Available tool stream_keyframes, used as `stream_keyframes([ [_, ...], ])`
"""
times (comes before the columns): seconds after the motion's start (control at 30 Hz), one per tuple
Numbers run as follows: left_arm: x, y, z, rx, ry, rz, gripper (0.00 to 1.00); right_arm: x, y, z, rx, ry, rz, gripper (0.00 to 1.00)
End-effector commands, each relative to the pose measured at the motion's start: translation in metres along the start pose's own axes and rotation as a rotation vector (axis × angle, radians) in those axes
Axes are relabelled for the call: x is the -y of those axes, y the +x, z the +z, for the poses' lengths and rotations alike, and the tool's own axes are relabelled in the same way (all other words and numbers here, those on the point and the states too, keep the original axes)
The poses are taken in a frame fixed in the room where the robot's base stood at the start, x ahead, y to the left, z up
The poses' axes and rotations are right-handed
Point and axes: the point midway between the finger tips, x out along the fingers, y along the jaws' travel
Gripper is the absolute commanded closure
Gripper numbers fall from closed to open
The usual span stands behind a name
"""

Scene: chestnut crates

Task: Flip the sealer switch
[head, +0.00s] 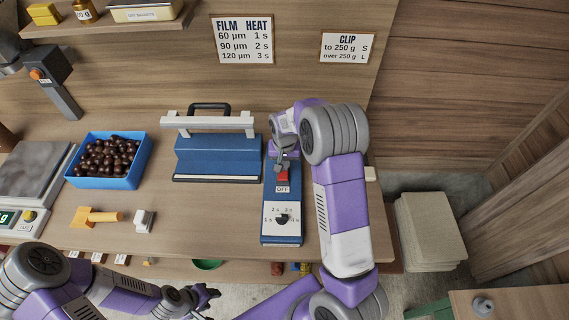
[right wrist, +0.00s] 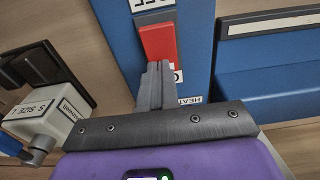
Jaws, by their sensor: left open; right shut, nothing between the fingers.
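My right gripper (head: 284,163) is shut and empty, at the switch's far end. In the right wrist view, the shut fingertips (right wrist: 158,72) overlap the end of the red switch (right wrist: 157,42); I cannot tell if they touch. The blue sealer (head: 217,158) with its white bar stands just left of the box. My left gripper (head: 207,297) is open and empty, low in front of the bench edge.
A blue crate of chestnuts (head: 103,183), a scale (head: 38,170), an orange tool (head: 97,216) and a small white item (head: 144,220) lie to the left. My right arm covers the bench's right end.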

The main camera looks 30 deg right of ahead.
Motion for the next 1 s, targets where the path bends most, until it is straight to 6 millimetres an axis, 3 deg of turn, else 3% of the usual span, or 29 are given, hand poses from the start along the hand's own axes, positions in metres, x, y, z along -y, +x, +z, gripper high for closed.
stream_keyframes([
  [0.4,-0.002,-0.004,0.0,0.0,0.0,0.0,0.57,-0.001,-0.003,0.018,0.013,-0.001,0.005,1.0],
  [0.77,-0.002,-0.005,0.0,0.0,0.0,0.0,0.57,-0.001,-0.005,0.017,0.006,-0.001,0.003,1.0],
  [1.0,-0.009,-0.023,0.001,0.0,0.0,0.0,0.57,0.0,-0.03,0.016,0.006,-0.001,0.003,1.0],
])
